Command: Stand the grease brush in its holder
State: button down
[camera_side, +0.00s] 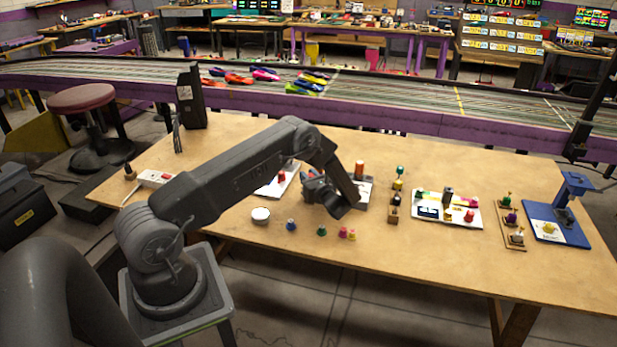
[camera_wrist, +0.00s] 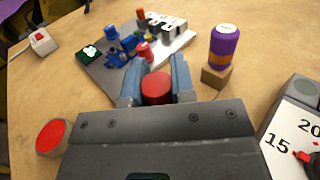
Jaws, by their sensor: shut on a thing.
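My gripper (camera_side: 318,188) is low over the middle of the table in the side view. In the wrist view its blue-grey fingers (camera_wrist: 156,66) are closed on the sides of a round red-ended piece (camera_wrist: 156,89). This piece appears to be the grease brush, seen end-on; its bristles are hidden. I cannot tell how far its lower end is from the table. I cannot pick out the brush's holder with certainty. A pale board (camera_wrist: 106,72) with blue, red and green pieces lies just beyond the fingers.
A purple and orange cylinder (camera_wrist: 225,48) stands on a wooden block (camera_wrist: 215,77) right of the fingers. A red-topped round piece (camera_wrist: 50,136) is at lower left. A numbered white board (camera_wrist: 300,125) is at right. The table's front right (camera_side: 430,255) is clear.

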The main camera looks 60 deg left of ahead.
jog(key=shift+f, duration=0.65)
jog(key=c, duration=0.9)
grip_release()
jog(key=shift+d, duration=0.1)
